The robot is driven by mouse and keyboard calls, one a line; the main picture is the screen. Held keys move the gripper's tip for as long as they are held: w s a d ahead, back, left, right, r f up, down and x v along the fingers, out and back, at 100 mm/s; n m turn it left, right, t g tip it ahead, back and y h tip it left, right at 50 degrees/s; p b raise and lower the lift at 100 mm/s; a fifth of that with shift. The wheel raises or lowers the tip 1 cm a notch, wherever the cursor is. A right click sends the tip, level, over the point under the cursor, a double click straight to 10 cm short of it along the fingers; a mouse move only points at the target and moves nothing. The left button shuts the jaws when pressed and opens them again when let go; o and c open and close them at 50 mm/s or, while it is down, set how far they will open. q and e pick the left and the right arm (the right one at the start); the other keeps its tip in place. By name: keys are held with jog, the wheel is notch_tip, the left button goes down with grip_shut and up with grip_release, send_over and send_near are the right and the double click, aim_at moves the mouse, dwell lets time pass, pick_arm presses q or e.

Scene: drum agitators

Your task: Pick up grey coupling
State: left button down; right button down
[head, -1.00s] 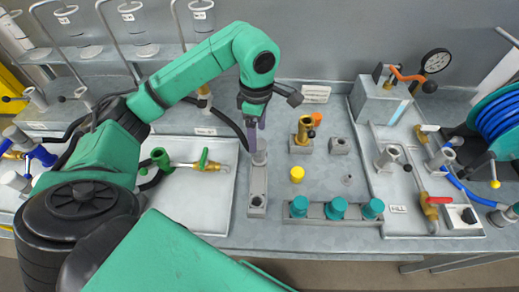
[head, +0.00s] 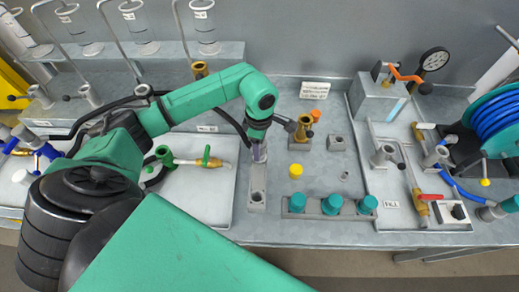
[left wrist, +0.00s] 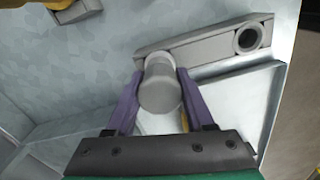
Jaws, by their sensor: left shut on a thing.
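The grey coupling (left wrist: 160,88) is a short round grey piece between the two purple fingers of my left gripper (left wrist: 158,100) in the left wrist view. It stands at one end of a long grey holder (left wrist: 205,45), whose other end has an open round hole. In the head view my left gripper (head: 258,153) points down over the back end of the holder (head: 257,200) and is shut on the coupling, which it mostly hides. I cannot tell whether the coupling is clear of the holder. My right gripper is not in view.
A yellow cap (head: 296,170) and a brass fitting (head: 303,128) stand to the right of the holder. A rack with teal caps (head: 330,206) is at the front. A tray with a green-handled valve (head: 205,160) lies to the left. A right tray (head: 402,210) holds more fittings.

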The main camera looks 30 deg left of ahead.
pick_arm(q)
jog(key=shift+w+r, duration=0.1)
jog(key=shift+r, duration=0.25)
notch_tip(320, 180, up, 9)
jog(key=b, duration=0.3)
jog(key=shift+r, duration=0.2)
notch_tip(320, 180, up, 10)
jog(key=p, duration=0.1)
jog(key=shift+p, duration=0.4)
